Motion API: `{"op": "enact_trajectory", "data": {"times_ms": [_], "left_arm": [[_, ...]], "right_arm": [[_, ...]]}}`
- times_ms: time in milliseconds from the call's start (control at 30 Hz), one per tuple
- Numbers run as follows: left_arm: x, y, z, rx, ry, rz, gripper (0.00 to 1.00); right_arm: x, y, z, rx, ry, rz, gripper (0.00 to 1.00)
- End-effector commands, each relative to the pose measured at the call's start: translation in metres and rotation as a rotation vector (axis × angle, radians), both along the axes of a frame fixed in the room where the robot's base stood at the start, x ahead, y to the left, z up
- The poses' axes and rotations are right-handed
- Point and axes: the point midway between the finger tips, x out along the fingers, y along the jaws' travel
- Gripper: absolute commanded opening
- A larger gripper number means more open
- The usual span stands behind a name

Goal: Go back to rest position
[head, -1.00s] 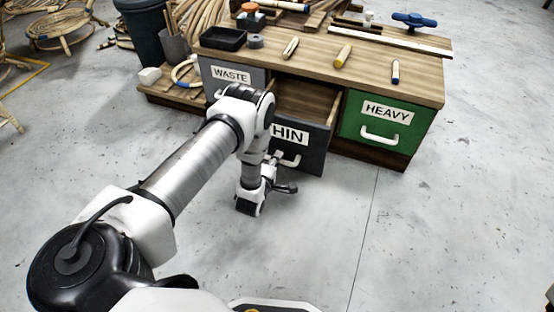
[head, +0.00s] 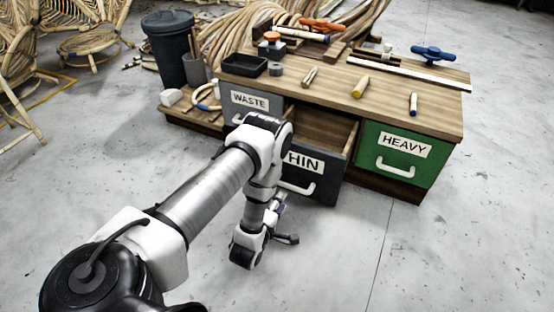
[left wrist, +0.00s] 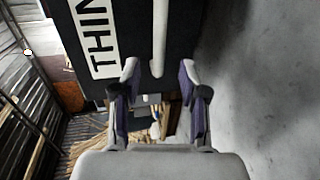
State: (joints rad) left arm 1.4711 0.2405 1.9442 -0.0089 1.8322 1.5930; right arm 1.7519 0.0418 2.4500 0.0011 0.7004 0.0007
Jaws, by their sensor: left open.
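My left gripper (head: 277,206) is open and empty, just in front of and below the dark THIN drawer (head: 318,189). The drawer is pulled out, and the part of its inside that shows looks empty. Its white handle (head: 298,188) is free of the fingers. In the left wrist view, my gripper (left wrist: 158,78) has its two purple-padded fingers spread, with the drawer handle (left wrist: 158,38) beyond and between them. My left arm covers part of the drawer's left side. My right gripper does not show.
The wooden workbench (head: 430,118) carries a black tray (head: 245,65), short rods and a blue clamp (head: 432,53). The green HEAVY drawer (head: 398,155) and WASTE drawer (head: 250,100) look shut. A dark bin (head: 172,50) stands left. The floor in front is clear.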

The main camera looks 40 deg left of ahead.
Motion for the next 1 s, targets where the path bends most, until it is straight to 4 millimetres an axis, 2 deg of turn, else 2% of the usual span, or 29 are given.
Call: {"op": "enact_trajectory", "data": {"times_ms": [100,200,767,867,967,1000], "left_arm": [[-0.019,-0.005,0.004,0.000,0.002,0.000,0.43],[-0.026,-0.007,0.006,0.000,0.000,0.000,0.43],[-0.026,-0.007,0.010,0.000,-0.005,-0.001,0.43],[-0.014,-0.011,0.031,-0.001,-0.033,-0.010,0.43],[0.003,-0.029,0.074,-0.011,-0.062,-0.045,0.43],[0.006,-0.045,0.098,-0.017,-0.019,-0.074,0.43]], "right_arm": [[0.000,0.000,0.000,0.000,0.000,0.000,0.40],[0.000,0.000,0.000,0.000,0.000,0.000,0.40],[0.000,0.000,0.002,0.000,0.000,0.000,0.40],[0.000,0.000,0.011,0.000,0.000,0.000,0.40],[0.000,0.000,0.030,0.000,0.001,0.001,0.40],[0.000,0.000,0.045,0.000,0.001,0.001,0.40]]}}
